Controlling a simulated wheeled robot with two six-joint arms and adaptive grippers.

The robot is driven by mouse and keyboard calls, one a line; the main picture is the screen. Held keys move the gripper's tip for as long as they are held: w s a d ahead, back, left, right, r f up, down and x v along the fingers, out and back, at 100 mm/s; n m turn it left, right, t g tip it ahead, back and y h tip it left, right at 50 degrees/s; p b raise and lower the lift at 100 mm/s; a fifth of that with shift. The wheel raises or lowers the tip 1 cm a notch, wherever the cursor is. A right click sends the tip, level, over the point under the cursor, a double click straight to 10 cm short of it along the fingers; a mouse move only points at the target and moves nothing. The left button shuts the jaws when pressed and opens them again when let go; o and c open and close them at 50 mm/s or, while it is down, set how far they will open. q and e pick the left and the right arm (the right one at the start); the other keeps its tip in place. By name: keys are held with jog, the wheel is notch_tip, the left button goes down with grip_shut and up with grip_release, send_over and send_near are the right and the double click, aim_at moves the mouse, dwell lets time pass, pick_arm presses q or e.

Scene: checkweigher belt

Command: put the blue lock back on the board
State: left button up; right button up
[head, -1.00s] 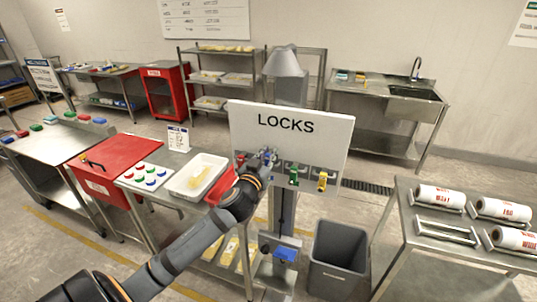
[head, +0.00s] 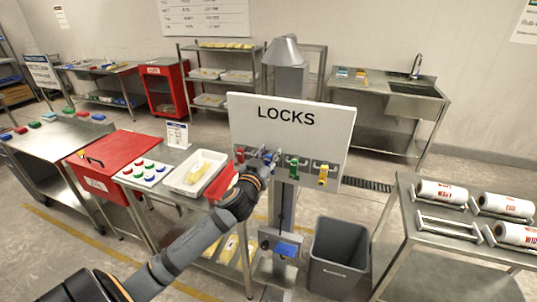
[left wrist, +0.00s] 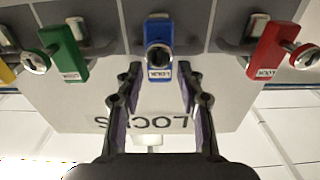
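The white board (head: 335,122) marked LOCKS stands upright with a row of grey hooks along its lower edge. In the left wrist view, which shows the board upside down, the blue lock (left wrist: 158,50) is at the middle hook, lined up like its neighbours. My left gripper (left wrist: 158,72) is open, one finger to each side of the blue lock with a gap on both sides. In the head view this gripper (head: 267,163) is at the board's lower left and mostly hides the blue lock. My right gripper is not in view.
A red lock (left wrist: 268,50) and a green lock (left wrist: 66,52) hang on either side. A yellow lock (head: 323,174) hangs further right in the head view. A grey bin (head: 338,258) stands below the board. A white tray (head: 178,184) sits left of my arm.

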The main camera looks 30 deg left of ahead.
pick_arm(q)
jog(key=shift+o, duration=0.2)
jog(key=shift+s+d+f, duration=0.1)
jog(key=shift+s+f, duration=0.05)
jog(key=shift+s, duration=0.35)
jog(key=v, duration=0.6)
jog(key=shift+s, duration=0.3)
